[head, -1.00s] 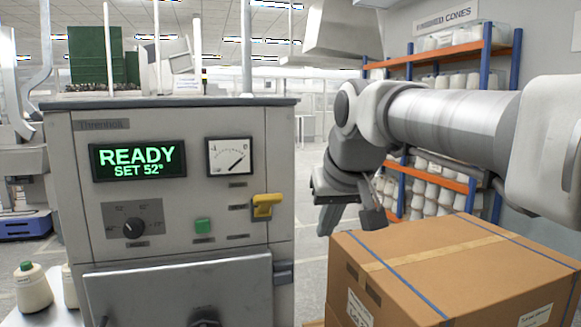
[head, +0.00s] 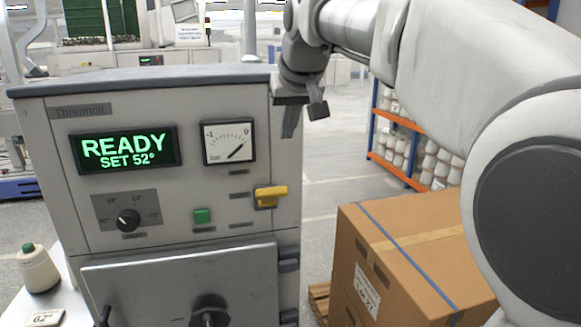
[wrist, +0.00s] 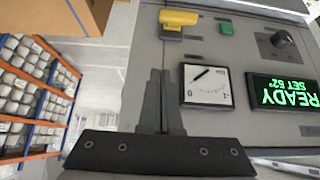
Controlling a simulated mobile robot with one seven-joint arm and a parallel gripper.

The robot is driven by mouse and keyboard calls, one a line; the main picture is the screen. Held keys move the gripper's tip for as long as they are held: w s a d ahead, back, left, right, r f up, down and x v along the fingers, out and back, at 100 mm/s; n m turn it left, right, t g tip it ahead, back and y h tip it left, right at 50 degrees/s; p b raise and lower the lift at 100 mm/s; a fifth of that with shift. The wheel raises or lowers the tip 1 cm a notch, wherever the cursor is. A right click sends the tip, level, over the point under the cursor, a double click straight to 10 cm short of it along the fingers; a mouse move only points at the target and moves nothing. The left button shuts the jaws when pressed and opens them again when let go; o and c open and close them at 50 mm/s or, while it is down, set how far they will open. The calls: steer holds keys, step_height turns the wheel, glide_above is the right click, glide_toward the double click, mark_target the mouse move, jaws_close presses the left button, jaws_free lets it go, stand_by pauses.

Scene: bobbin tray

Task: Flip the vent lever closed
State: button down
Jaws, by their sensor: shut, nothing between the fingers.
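The vent lever (head: 271,196) is a small yellow handle on a bracket at the right edge of the machine's grey front panel. It points sideways to the right. In the wrist view the yellow lever (wrist: 178,18) shows at the top, beyond the fingertips. My gripper (head: 289,132) is above the lever, near the panel's upper right edge and apart from the lever. In the wrist view its two dark fingers (wrist: 160,74) are together with nothing between them.
The panel carries a green READY display (head: 124,149), a dial gauge (head: 228,142), a green button (head: 202,216) and a black knob (head: 128,220). A large carton (head: 420,250) stands to the right. Free floor lies between it and the machine.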

steer(key=shift+f, duration=0.1)
glide_above(270, 196)
steer(key=w+d, duration=0.3)
steer(key=w, duration=0.1)
steer(key=f, duration=0.9)
steer(key=shift+s+a+f, duration=0.2)
steer(key=shift+f, duration=0.15)
steer(key=shift+s+d+f, duration=0.15)
steer(key=shift+s+f, duration=0.35)
steer(key=shift+f, duration=0.15)
steer(key=shift+f+b, duration=0.2)
steer(key=shift+b, duration=0.45)
steer(key=shift+s, duration=0.2)
steer(key=shift+b, duration=0.45)
